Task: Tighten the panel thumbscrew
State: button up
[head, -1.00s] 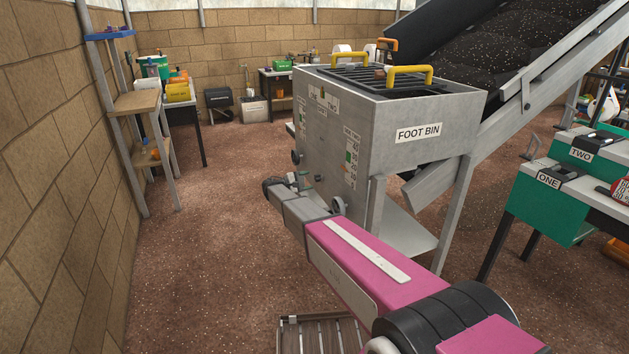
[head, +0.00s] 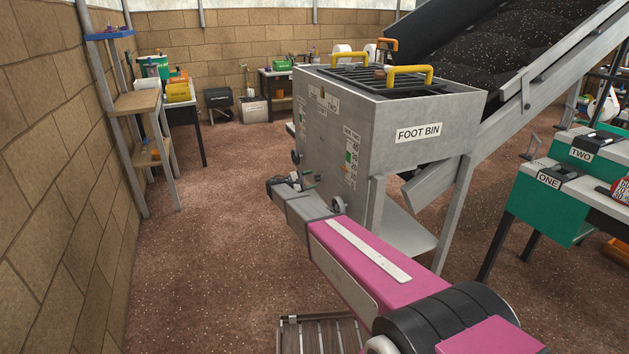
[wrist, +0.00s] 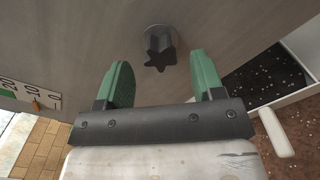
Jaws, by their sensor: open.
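The thumbscrew, a dark knob with a lobed rim (wrist: 160,48), sticks out of a grey metal panel (wrist: 80,35) in the wrist view. My gripper (wrist: 162,72) is open, with one green finger on each side of the knob and a gap on both sides. The knob sits at about the level of the fingertips, and nothing is held. In the head view my gripper (head: 309,180) is small and partly hidden by my wrist, beside the side face of the bin marked FOOT BIN (head: 385,115). A dark round knob (head: 296,157) shows on that face just above it.
A sloping conveyor (head: 520,60) rises behind the bin to the right. Green units marked ONE and TWO (head: 540,210) stand at the right. A wooden shelf stand (head: 138,102) is by the left wall. The floor between stand and bin is clear.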

jog(key=shift+x, duration=1.2)
jog(key=c, duration=0.9)
jog(key=m, duration=0.7)
jog(key=shift+m, duration=0.4)
jog(key=m, duration=0.7)
jog(key=o, duration=0.9)
